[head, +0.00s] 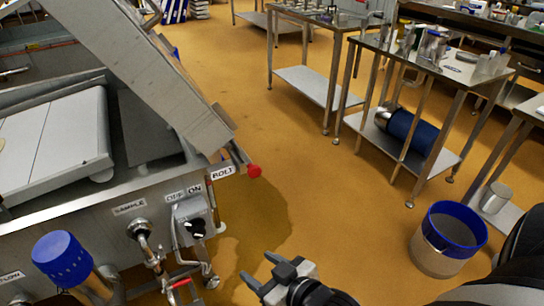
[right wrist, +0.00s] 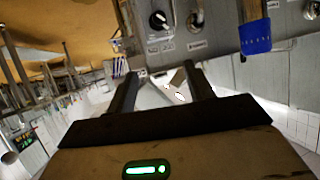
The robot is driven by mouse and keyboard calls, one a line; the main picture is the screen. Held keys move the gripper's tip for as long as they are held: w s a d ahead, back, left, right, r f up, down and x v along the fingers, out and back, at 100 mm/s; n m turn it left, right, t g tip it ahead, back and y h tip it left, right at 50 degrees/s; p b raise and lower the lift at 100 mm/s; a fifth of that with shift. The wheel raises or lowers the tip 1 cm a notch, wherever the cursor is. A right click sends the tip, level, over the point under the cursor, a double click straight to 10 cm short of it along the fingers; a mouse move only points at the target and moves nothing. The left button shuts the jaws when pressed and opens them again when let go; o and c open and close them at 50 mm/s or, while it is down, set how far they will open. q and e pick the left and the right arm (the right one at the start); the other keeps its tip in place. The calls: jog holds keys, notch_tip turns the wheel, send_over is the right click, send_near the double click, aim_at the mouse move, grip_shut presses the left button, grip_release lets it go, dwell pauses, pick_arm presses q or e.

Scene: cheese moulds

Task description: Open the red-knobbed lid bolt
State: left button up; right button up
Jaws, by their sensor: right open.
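The red knob (head: 254,171) sits at the end of the lid bolt, beside the BOLT label (head: 222,171) on the right corner of the steel vat (head: 95,205). The lid (head: 165,80) is a long grey metal panel, tilted, its lower end just above the bolt. My right gripper (head: 262,269) is open and empty, below the knob in the head view and apart from it. Its two spread fingers also show in the right wrist view (right wrist: 160,72), with nothing between them; I cannot make out the red knob there. My left gripper is not in view.
The vat's front carries a switch box (head: 195,222), a SAMPLE tap (head: 140,230) and a blue-capped pipe (head: 62,260). A blue-rimmed bucket (head: 447,240) stands on the floor at the right. Steel tables (head: 405,60) stand beyond. The floor between vat and tables is clear.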

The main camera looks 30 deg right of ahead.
jog(key=w+d+r+m+t+h+b, duration=0.1)
jog(key=w+d+t, duration=0.2)
jog(key=w+d, duration=0.2)
jog(key=m+t+h+b, duration=0.1)
jog(key=m+t+h, duration=0.1)
jog(key=h, duration=0.1)
send_near(256, 172)
jog(key=w, duration=0.6)
jog(key=w+b, duration=0.1)
jog(key=w, duration=0.2)
jog(key=shift+w+d, duration=0.3)
jog(key=shift+w, duration=0.55)
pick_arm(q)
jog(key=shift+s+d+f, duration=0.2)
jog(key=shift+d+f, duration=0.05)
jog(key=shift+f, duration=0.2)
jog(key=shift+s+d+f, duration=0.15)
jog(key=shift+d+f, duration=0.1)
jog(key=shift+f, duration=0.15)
